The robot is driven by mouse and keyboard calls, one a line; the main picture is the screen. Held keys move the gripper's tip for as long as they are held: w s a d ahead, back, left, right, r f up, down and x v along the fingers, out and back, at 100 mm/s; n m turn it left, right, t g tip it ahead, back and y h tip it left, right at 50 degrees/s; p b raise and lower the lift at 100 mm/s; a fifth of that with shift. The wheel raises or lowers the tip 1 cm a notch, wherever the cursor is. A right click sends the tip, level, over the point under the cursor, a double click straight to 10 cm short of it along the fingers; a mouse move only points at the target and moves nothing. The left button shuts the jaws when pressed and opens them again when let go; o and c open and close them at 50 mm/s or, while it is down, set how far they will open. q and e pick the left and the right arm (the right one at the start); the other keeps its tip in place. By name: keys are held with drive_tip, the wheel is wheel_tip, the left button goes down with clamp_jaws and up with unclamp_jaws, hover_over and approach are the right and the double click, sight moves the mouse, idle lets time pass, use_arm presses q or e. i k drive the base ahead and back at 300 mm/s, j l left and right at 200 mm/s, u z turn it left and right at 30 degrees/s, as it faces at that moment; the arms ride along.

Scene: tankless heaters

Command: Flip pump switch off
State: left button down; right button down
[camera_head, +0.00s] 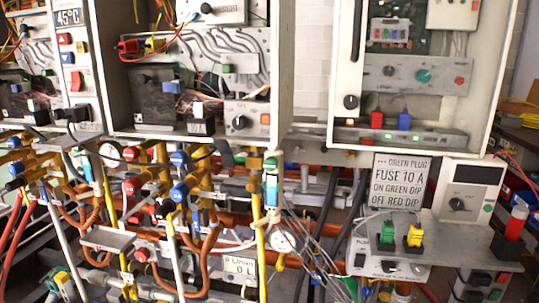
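No switch carries a label that I can read as "pump", so I cannot tell which one is the pump switch. A red rocker switch (77,81) sits on the narrow white panel at the upper left, under a "45°C" display (69,17). A grey control box (247,121) with a black knob is at the bottom of the middle cabinet. A white box (388,260) with a small switch-like part on its front is at the lower right. Neither of my grippers shows in the head view.
Open cabinets (342,70) hold wiring and boards. Below them run dense brass valves, hoses and copper pipes (205,190). A grey shelf (470,243) holds green and yellow plugs and a red-topped cylinder (516,220).

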sight(359, 259)
drive_tip(key=z, duration=0.8)
drive_tip(key=k+j+z, duration=0.1)
drive_tip(key=k+j, duration=0.15)
drive_tip(key=k, duration=0.05)
